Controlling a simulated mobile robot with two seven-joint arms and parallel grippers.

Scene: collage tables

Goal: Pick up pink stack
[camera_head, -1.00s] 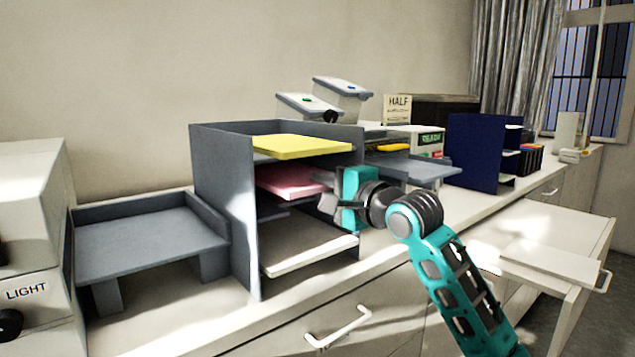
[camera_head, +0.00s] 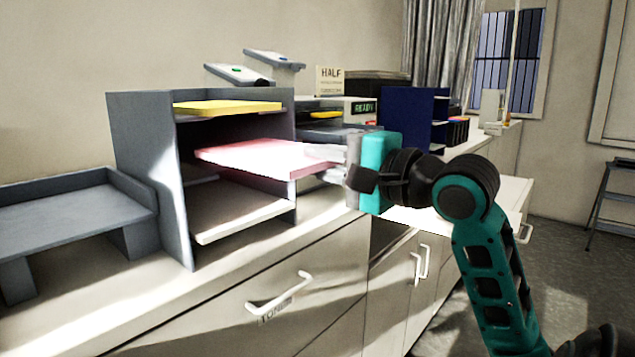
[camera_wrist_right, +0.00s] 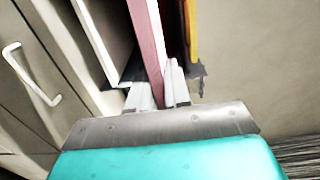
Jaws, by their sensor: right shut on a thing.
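The pink stack (camera_head: 262,157) is a flat slab at the middle level of the grey shelf unit (camera_head: 150,150). It juts out of the unit's open front, toward my right gripper. My right gripper (camera_head: 335,160) is shut on its near edge. In the right wrist view the two pale fingers (camera_wrist_right: 158,88) lie on either side of the pink stack (camera_wrist_right: 148,40). A yellow stack (camera_head: 228,107) lies on the level above, and a white stack (camera_head: 240,213) lies on the level below. The far end of the pink stack is inside the unit. My left gripper is not in view.
A low grey stand (camera_head: 75,210) is at the left on the counter. A dark blue organiser (camera_head: 412,120) stands farther right. A drawer handle (camera_head: 280,292) sticks out below the counter edge.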

